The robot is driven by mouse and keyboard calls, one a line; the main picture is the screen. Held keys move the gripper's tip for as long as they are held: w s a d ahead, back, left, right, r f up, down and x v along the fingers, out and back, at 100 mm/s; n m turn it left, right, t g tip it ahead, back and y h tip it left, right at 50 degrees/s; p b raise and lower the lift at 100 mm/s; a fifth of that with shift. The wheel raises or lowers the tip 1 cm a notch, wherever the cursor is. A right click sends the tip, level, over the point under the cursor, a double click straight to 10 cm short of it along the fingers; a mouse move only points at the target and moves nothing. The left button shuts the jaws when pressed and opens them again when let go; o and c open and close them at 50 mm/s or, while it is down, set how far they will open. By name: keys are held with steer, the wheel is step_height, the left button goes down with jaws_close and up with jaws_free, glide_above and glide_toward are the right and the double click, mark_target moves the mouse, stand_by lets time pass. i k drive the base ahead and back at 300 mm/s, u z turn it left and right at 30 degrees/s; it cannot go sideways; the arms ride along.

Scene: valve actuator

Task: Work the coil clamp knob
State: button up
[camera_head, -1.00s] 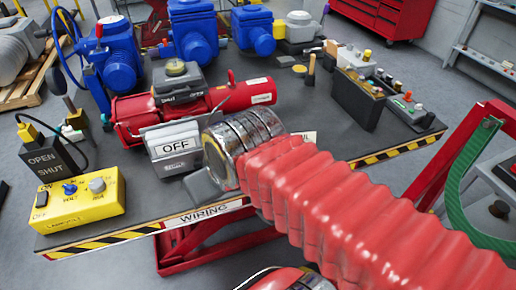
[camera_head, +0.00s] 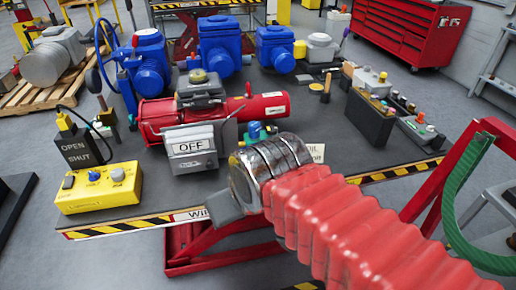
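My arm's red bellows sleeve ends in a ribbed metal wrist over the front of the dark bench (camera_head: 240,105). One grey block of my gripper (camera_head: 225,205) shows at the wrist's lower left, over the bench's front edge; the fingertips cannot be made out. Just behind the wrist, a small blue and green part with a yellow bit (camera_head: 257,131) is partly hidden. No coil clamp knob can be clearly identified; my wrist hides that area.
A grey box marked OFF (camera_head: 190,148) stands left of my wrist, before a red cylinder (camera_head: 265,106). A yellow control box (camera_head: 98,188) sits at front left. Blue valve actuators (camera_head: 220,45) stand behind. A black box (camera_head: 370,115) and red frame (camera_head: 465,165) are at right.

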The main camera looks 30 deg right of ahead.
mark_target(270, 130)
steer(key=u, duration=0.65)
steer(key=i, duration=1)
steer(key=z, duration=2.2)
